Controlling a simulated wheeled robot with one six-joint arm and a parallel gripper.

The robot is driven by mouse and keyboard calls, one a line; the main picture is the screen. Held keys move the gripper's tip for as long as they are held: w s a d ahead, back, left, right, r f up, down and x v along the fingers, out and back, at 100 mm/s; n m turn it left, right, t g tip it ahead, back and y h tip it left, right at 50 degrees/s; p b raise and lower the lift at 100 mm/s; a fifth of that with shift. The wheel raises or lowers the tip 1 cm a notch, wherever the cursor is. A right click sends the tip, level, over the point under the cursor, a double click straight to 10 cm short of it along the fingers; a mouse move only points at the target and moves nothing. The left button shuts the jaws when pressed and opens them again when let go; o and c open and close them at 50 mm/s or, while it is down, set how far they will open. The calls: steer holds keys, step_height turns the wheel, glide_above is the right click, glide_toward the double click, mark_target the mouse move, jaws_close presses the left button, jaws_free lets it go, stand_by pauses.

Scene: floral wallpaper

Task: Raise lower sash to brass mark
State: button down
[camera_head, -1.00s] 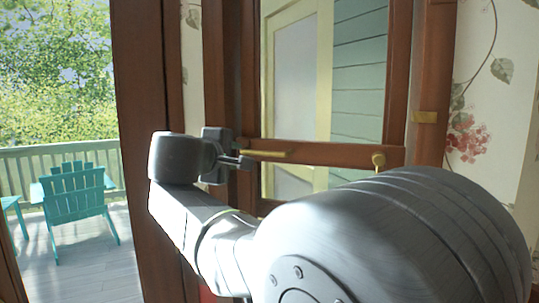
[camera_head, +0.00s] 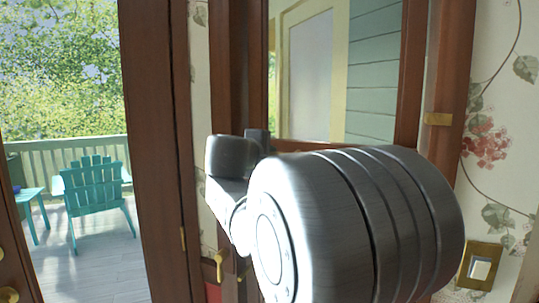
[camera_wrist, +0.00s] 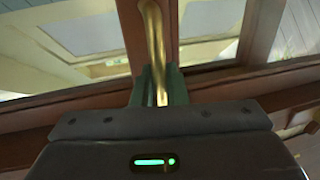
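The lower sash's wooden rail (camera_head: 288,146) shows as a short strip in the head view; my arm hides the rest. The brass mark (camera_head: 437,118) is on the right window frame, a little above the rail's visible part. In the head view my fingers are hidden behind the arm.
A floral wall with a brass switch plate (camera_head: 480,266) is at the right. At the left, a dark wooden post (camera_head: 155,130) stands beside an opening to a deck with a teal chair (camera_head: 92,195). A brass lever handle (camera_head: 219,262) is low behind my arm.

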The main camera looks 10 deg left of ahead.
step_height(320, 180, up, 8)
steer(key=p, duration=0.4)
steer(key=shift+r+p, duration=0.1)
steer(key=shift+p, duration=0.3)
steer(key=c, duration=1.6)
jaws_free()
steer(key=shift+o, duration=0.2)
steer(key=b+v, duration=0.2)
steer(key=v, duration=1.2)
steer(key=shift+w, duration=0.1)
steer(key=p+x, duration=0.2)
steer(key=x, duration=1.2)
steer(key=shift+f, duration=0.3)
